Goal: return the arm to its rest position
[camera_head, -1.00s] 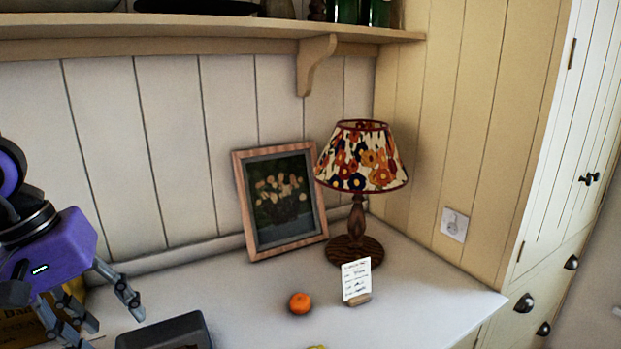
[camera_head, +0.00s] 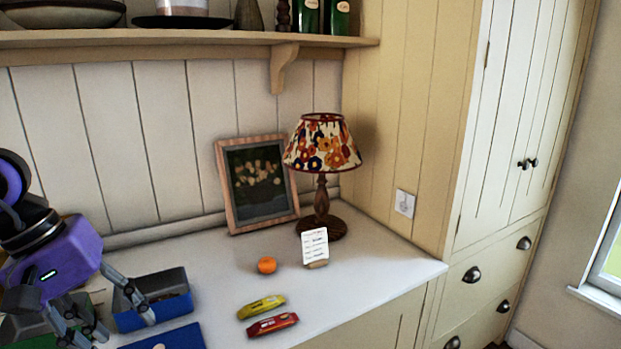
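My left gripper (camera_head: 112,312), purple with grey fingers, is at the lower left of the head view. Its fingers are spread apart with nothing visible between them. It shows in front of a blue bin (camera_head: 172,310) at the counter's left part; whether it touches the bin I cannot tell. My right gripper is out of view.
A yellow packet (camera_head: 261,307) and a red packet (camera_head: 272,324) lie on the white counter (camera_head: 350,278). Behind are an orange (camera_head: 267,265), a note card (camera_head: 314,246), a lamp (camera_head: 322,150) and a framed picture (camera_head: 257,183). A shelf (camera_head: 180,40) runs above.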

